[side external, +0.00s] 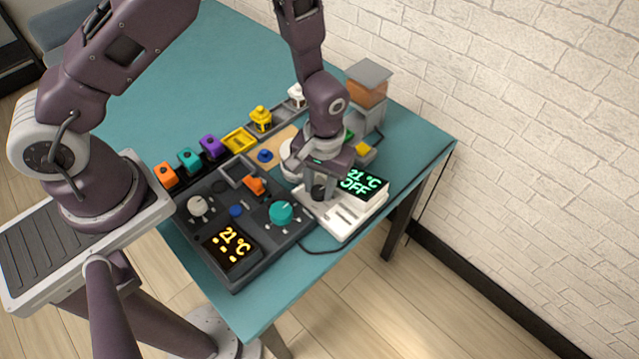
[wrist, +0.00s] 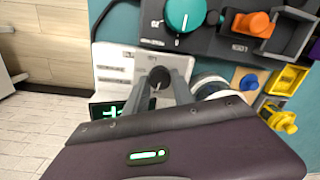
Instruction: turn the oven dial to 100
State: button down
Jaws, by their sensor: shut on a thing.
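A white control panel (side external: 345,223) stands at the table's right side, with a display (side external: 364,184) that reads 21 °C and OFF in green. Its dark round dial (wrist: 159,75) sits between the fingers of my gripper (side external: 321,190). My gripper is shut on this dial, one finger on each side, pointing down at the panel. In the side view the fingers partly hide the dial. The dial's pointer shows as a light mark in the wrist view, but its setting is too small to read. The panel's lettering is also unreadable.
A dark grey panel (side external: 193,231) adjoins on the left, with a teal dial (side external: 282,213), a white knob (side external: 198,206), an orange part (side external: 254,185) and a 21 °C display (side external: 231,246). A hopper-like machine (side external: 367,92) stands behind my gripper.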

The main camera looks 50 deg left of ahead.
aim_at(320, 192)
jog(key=m, duration=0.4)
jog(key=shift+m, duration=1.6)
jog(key=c, duration=1.1)
grip_release()
jog(key=shift+o, duration=0.2)
jog(key=r, duration=0.7)
jog(key=shift+s+d+r, duration=0.1)
jog(key=shift+d, duration=0.15)
